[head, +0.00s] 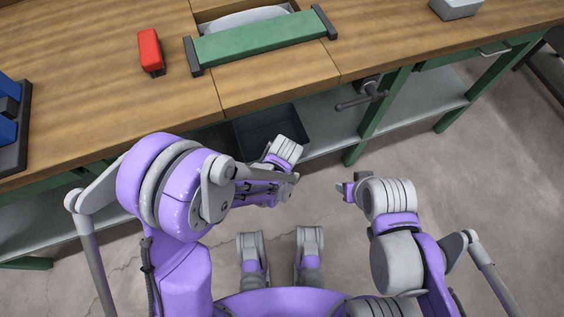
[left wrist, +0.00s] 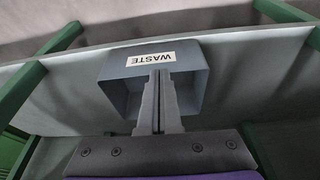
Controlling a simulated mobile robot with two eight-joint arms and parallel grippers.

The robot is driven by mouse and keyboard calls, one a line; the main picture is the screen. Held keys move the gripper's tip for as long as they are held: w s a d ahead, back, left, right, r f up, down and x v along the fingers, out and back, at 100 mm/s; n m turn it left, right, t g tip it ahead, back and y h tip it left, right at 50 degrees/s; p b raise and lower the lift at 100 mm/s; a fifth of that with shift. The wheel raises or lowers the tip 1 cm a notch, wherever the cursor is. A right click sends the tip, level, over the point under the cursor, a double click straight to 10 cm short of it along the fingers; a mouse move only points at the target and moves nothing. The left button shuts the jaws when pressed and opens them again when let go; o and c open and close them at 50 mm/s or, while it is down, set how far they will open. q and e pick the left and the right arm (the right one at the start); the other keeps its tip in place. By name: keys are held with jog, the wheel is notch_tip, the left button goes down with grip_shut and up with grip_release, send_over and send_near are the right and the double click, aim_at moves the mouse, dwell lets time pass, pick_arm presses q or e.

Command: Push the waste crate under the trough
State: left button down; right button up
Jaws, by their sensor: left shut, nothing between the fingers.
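The waste crate (head: 262,130) is a dark open box on the low shelf under the bench, partly hidden by my left arm. In the left wrist view the crate (left wrist: 192,78) is blue-grey, with a white WASTE label upside down on its wall. My left gripper (left wrist: 159,76) is shut and empty, its fingertips overlapping the crate wall just below the label; contact cannot be told. A pale basin (head: 245,18), likely the trough, sits in the bench-top opening behind a green bar, above and roughly in line with the crate. My right gripper (head: 345,190) is over the floor, clear of the crate; its jaws are unclear.
The low shelf (head: 418,100) runs both ways from the crate, with green bench legs (head: 380,112) to the right. A vise handle (head: 358,102) hangs under the bench edge. A red object (head: 150,50) lies on the bench top. The floor at right is clear.

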pick_arm(q)
jog(key=d+f+b, duration=0.2)
jog(key=d+f, duration=0.2)
jog(key=f, duration=0.5)
jog(key=w+a+f+b, duration=0.2)
jog(key=w+f, duration=0.4)
jog(key=f, duration=0.2)
jog(key=shift+w+a+f+n+b, duration=0.3)
jog(key=shift+w+f, duration=0.1)
pick_arm(e)
jog(key=s+x, duration=0.1)
jog(key=x, duration=0.5)
jog(key=shift+f, duration=0.6)
